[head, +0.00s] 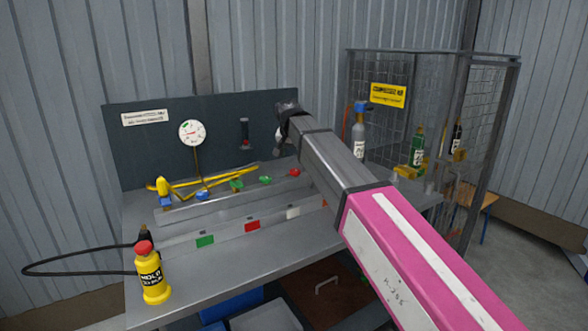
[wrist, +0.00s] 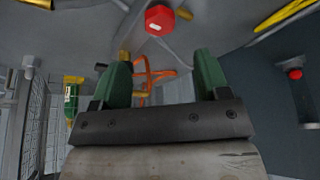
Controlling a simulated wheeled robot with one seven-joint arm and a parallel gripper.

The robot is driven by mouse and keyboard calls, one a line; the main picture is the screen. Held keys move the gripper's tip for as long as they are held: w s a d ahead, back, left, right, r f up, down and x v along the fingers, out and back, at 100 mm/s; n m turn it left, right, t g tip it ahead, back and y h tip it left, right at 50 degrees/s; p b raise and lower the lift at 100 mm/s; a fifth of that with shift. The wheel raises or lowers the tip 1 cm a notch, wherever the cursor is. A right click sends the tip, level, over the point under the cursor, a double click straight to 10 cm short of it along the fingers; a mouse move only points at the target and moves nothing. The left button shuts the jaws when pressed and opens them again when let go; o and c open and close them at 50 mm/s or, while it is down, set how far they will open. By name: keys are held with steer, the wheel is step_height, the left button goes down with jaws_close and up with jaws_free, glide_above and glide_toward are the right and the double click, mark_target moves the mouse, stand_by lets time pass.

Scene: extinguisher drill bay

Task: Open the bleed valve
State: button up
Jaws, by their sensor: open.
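No label in view names the bleed valve. A red knob (head: 295,172) sits at the right end of a row of blue and green knobs on the bench. A red hexagonal knob (wrist: 160,20), which looks like the same one, is at the top of the wrist view. A small vertical fitting (head: 245,135) with a red part is on the dark back panel; a red knob on a panel also shows in the wrist view (wrist: 295,74). My gripper (wrist: 163,62) has green fingers, open with nothing between them, apart from the hexagonal knob. The head view hides its fingers.
A round gauge (head: 192,133) is on the back panel. Yellow pipework (head: 210,178) runs behind the knobs. A yellow extinguisher (head: 152,278) with a black hose stands at the front left. A mesh cage (head: 490,130) with cylinders is at the right. The bench front is mostly clear.

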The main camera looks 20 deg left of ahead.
mark_target(295, 169)
steer(key=x, duration=0.8)
steer(key=shift+w+f, duration=0.1)
steer(key=shift+f, duration=0.1)
steer(key=c, duration=0.9)
